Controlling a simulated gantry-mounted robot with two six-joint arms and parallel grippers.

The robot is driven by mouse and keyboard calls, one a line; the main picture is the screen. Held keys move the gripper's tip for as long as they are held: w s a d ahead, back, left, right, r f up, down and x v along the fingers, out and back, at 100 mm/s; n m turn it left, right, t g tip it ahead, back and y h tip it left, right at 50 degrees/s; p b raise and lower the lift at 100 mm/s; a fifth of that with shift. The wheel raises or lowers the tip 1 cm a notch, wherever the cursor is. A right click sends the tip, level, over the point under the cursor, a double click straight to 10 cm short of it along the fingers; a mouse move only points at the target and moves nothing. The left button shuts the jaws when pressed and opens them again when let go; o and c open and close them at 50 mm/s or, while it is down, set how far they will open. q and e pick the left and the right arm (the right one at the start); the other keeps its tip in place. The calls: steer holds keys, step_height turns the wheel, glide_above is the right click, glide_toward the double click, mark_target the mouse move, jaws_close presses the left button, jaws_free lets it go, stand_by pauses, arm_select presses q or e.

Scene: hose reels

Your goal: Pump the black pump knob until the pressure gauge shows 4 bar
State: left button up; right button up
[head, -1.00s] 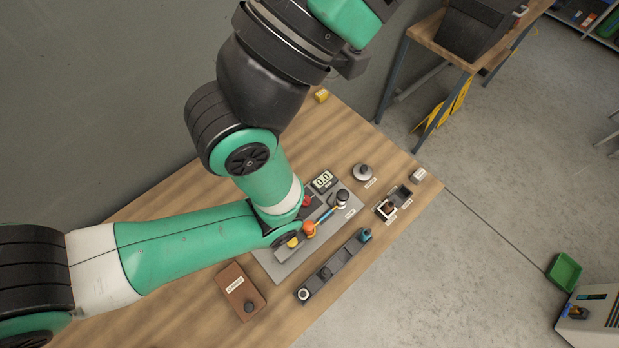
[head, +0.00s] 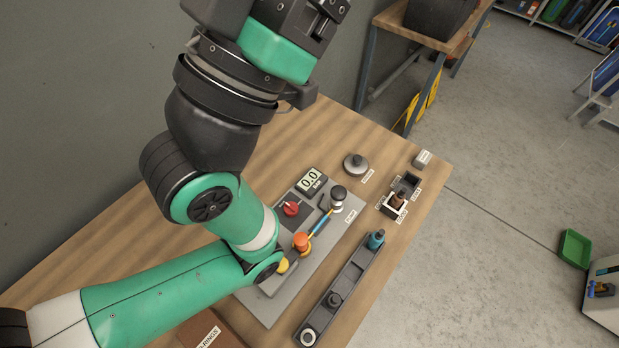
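The pump knob (head: 338,192) has a black top on a pale collar. It stands on the right side of a grey base plate (head: 328,236), beside a label. The pressure gauge (head: 311,180) stands just behind it and reads 0.0. My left arm comes in from the left, bends over the plate's left part and rises toward the top. My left gripper (head: 318,25) is at the top edge, high above the table and away from the knob. It is partly cut off, so its opening is unclear. My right gripper is not in view.
On the plate are a red knob (head: 291,209), an orange knob (head: 301,241) and a blue rod (head: 321,222). A long dark tray (head: 352,276) lies in front. A round grey lid (head: 356,165) and small dark bins (head: 404,186) stand right. My arm hides the plate's left part.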

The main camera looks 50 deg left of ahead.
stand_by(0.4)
arm_select(q)
jaws_close()
stand_by(1.6)
